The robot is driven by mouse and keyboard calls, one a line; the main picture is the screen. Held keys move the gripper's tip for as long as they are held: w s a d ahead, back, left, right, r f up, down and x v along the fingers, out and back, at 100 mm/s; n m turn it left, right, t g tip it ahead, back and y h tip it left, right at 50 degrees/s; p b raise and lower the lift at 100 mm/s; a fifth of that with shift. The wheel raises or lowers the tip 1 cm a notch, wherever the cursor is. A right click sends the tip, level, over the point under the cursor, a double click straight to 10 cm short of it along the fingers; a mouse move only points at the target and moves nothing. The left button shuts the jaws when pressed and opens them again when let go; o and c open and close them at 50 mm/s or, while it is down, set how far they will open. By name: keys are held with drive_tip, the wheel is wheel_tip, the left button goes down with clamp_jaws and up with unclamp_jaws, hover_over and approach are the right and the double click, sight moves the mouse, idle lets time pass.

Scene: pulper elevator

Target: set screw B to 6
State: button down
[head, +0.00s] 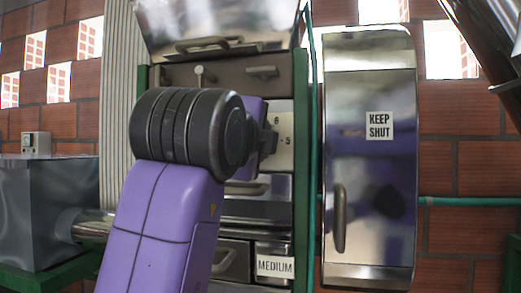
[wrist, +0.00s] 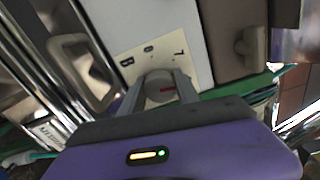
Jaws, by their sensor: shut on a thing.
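A figure that looks like 7 shows near the plate's other edge. My gripper (wrist: 160,82) is shut on the knob, one finger on each side. The knob is hidden there behind my wrist.
A "MEDIUM" label (head: 275,266) is below the plate. Handles and a hopper (head: 215,30) are above. A grey box (head: 40,210) stands at left.

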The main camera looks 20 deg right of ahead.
drive_tip(key=shift+f+m+b, duration=0.1)
drive_tip(key=shift+m+b, duration=0.45)
drive_tip(key=shift+m, duration=1.35)
drive_tip(key=c, duration=0.9)
unclamp_jaws()
drive_tip(key=v, duration=0.8)
drive_tip(key=shift+b, duration=0.4)
